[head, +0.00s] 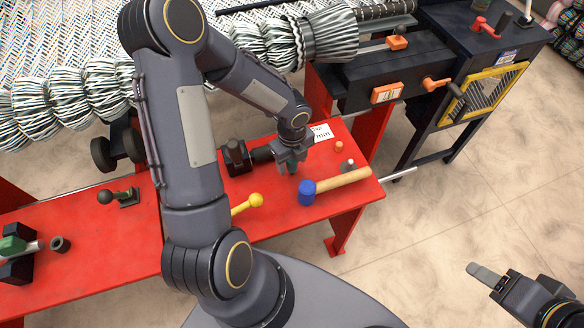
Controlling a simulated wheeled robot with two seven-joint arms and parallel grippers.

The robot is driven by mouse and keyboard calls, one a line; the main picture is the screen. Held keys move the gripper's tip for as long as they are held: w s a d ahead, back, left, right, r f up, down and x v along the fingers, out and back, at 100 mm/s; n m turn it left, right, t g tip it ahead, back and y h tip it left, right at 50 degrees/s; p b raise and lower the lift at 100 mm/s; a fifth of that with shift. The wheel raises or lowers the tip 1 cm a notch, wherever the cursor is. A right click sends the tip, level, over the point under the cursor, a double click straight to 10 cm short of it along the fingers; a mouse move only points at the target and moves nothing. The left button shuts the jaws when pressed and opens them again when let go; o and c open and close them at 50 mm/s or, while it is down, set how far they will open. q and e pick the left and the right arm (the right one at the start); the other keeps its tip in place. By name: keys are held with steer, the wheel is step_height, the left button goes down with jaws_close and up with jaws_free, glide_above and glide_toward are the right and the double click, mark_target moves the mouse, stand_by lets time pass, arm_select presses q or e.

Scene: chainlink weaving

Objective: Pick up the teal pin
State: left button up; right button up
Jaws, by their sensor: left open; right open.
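My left gripper (291,164) hangs over the red bench (285,220), pointing down, with its jaws open. A small dark teal piece, which looks like the teal pin (293,169), shows between or just behind its fingertips. The fingers hide most of it, and I cannot tell whether they touch it. My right gripper (483,275) is open and empty over the floor at the lower right, far from the bench.
A blue-headed mallet (335,184) lies just right of my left gripper. A black clamp-like block (236,155) is to the left; a yellow-knobbed lever (254,201) is in front.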

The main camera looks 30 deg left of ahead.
arm_select(q)
step_height(320, 180, down, 2)
steer(key=shift+f, duration=0.1)
steer(key=c, duration=1.1)
steer(key=shift+c, duration=0.2)
